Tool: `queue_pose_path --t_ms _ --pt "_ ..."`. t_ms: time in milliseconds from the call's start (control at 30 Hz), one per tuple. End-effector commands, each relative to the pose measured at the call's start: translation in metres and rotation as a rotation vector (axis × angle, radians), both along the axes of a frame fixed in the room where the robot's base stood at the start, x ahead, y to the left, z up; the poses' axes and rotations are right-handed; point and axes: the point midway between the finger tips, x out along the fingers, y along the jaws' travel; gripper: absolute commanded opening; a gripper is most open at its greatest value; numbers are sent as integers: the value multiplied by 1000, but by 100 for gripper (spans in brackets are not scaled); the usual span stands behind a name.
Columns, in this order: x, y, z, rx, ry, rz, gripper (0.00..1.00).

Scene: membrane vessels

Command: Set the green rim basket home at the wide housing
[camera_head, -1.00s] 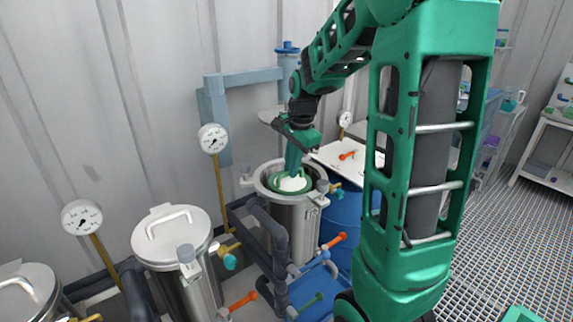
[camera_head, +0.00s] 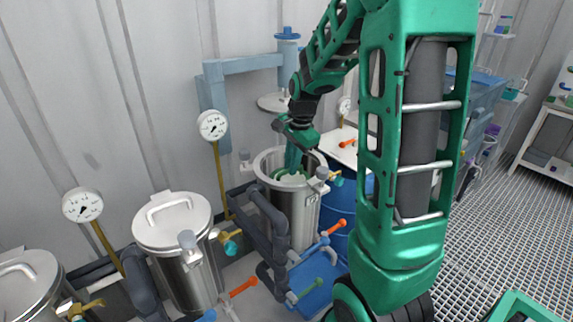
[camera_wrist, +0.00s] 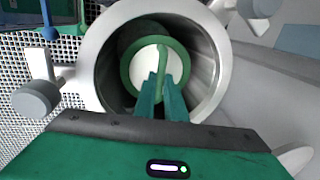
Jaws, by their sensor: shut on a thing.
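The green rim basket (camera_wrist: 184,60) is down inside the open steel housing (camera_wrist: 100,55), below its mouth, with its white inside showing. In the head view the basket (camera_head: 284,175) shows only as a bit of green within the mouth of the housing (camera_head: 291,215). My gripper (camera_wrist: 161,84) reaches down into the housing and is shut on the basket's green handle bar. The basket's underside and the housing floor are hidden.
Two lidded steel vessels, one nearer (camera_head: 25,285) and one beside the open housing (camera_head: 172,225), stand at left. Dark pipes (camera_head: 262,225) and orange-handled valves (camera_head: 338,227) crowd the front. A blue barrel (camera_head: 338,205) stands behind.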

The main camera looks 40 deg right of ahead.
Motion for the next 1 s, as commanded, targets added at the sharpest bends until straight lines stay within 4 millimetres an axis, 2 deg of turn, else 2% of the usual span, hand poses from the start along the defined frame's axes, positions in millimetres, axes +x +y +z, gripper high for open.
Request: queue_pose_path --t_ms 900,933,1000 --pt "-2 -1 -6 0 5 -2 0" --pt "-2 -1 -6 0 5 -3 15" --pt "-2 -1 -6 0 5 -3 32"
